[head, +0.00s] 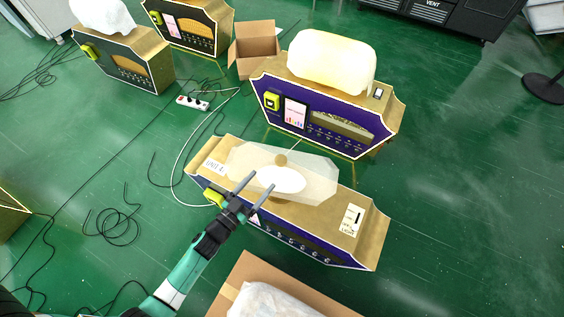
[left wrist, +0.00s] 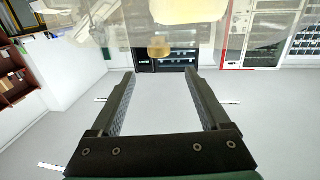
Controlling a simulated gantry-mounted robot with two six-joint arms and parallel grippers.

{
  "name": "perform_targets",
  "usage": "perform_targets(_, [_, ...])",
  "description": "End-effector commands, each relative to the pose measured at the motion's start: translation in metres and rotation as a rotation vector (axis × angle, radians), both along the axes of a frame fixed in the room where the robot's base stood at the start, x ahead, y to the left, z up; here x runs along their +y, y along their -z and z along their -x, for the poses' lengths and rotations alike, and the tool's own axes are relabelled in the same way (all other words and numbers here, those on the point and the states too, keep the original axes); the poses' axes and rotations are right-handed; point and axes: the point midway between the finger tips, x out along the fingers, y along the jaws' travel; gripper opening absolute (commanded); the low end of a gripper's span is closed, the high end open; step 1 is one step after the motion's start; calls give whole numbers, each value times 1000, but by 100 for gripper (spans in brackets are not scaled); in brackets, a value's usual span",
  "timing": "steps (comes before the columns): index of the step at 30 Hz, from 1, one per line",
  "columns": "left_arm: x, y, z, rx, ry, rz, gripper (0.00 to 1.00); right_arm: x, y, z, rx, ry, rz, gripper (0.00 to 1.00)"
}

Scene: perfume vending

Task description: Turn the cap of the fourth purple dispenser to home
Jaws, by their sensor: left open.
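A purple-fronted dispenser with gold sides (head: 372,232) stands nearest me in the head view, with a translucent top (head: 318,178) and a round gold-brown cap (head: 281,160) on it. In the left wrist view a similar gold cap (left wrist: 159,46) lies just beyond the fingertips, under a see-through surface. My left gripper (head: 262,180) is open, its fingers over the front part of the translucent top, short of the cap. The left wrist view shows nothing between its fingers (left wrist: 160,74). I cannot tell which dispenser is the fourth. My right gripper is not in view.
Another purple dispenser (head: 314,125) with a cream tank (head: 332,62) stands behind. Two similar machines are at the upper left, near an open cardboard box (head: 254,50). A power strip (head: 192,102) and cables lie on the green floor. Another box (head: 238,283) is in front.

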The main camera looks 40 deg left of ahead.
Motion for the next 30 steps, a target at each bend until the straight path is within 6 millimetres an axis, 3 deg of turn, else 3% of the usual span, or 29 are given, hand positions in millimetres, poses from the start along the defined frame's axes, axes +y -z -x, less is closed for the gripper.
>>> perform_targets(16, [14,2,-101,-3,2,-1,80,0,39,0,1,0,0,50])
perform_targets(21, [16,0,-113,-1,1,0,80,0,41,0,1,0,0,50])
perform_targets(28, [16,-1,-113,0,1,0,80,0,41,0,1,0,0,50])
perform_targets(30, [16,-1,-113,-1,1,0,67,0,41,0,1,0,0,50])
